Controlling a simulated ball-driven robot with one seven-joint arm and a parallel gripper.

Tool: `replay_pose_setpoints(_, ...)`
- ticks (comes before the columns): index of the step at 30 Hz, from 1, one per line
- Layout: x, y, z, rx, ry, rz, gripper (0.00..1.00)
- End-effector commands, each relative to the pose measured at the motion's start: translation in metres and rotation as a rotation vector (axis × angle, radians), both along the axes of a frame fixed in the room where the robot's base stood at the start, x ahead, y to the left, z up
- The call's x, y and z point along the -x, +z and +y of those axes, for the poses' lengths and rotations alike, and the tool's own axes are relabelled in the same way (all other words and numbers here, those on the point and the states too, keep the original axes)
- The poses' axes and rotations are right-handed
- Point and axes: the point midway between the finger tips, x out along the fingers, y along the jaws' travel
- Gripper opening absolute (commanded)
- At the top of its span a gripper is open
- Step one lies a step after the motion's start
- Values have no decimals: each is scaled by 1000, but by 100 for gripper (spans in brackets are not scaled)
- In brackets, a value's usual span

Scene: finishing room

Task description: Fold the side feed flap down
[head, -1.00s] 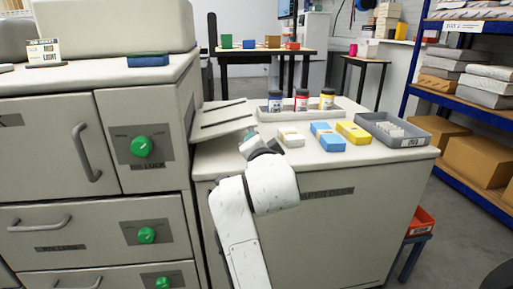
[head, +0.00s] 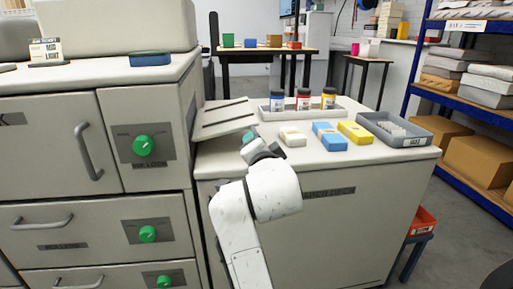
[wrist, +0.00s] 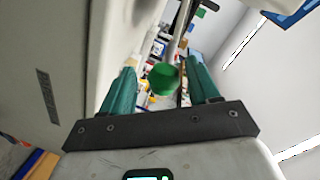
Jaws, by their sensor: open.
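The side feed flap (head: 223,119) is a light grey panel with dark lines on the right side of the large grey machine. It stands out at a slant above the side cabinet's top. My gripper (head: 249,136) is at the flap's lower right end in the head view, partly hidden by my white wrist. In the wrist view my gripper (wrist: 163,90) is open, its two teal fingers apart. A round green knob (wrist: 163,78) on a thin grey bar shows between the fingers. I cannot tell whether the fingers touch it.
On the side cabinet top (head: 270,155) stand a tray of bottles (head: 303,104), small boxes (head: 328,137) and a grey bin (head: 396,131). The machine front has green knobs (head: 142,146) and handles. A blue shelf rack (head: 425,60) stands at right.

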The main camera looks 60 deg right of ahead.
Motion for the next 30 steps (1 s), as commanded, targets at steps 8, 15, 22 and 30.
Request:
replay_pose_setpoints(8, 30, 9, 45, 1, 7, 0, 61)
replay_pose_setpoints(15, 49, 13, 70, 0, 6, 0, 61)
replay_pose_setpoints(22, 53, 13, 75, -2, 3, 1, 61)
replay_pose_setpoints(30, 53, 13, 75, -2, 3, 1, 61)
